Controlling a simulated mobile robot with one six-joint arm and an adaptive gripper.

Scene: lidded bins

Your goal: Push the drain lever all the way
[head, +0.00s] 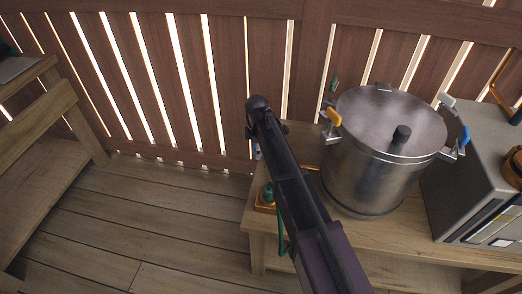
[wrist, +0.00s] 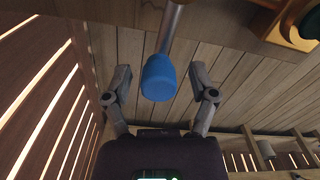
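A metal rod with a blue cap (wrist: 158,77), which looks like the drain lever, comes down from the top of the wrist view. My gripper (wrist: 160,84) is open, with one finger on each side of the blue cap and visible gaps on both sides. I cannot tell how deep the cap is between the fingers. In the head view my dark arm reaches up past the left end of the bench, and the gripper is mostly hidden; only a small pale-blue bit shows beside the arm.
A large lidded steel pot (head: 372,165) with orange and blue clamps stands on the wooden bench (head: 400,228). A grey box (head: 476,165) is at its right. A slatted wooden fence (head: 160,80) runs behind. The plank floor (head: 150,220) left of the bench is clear.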

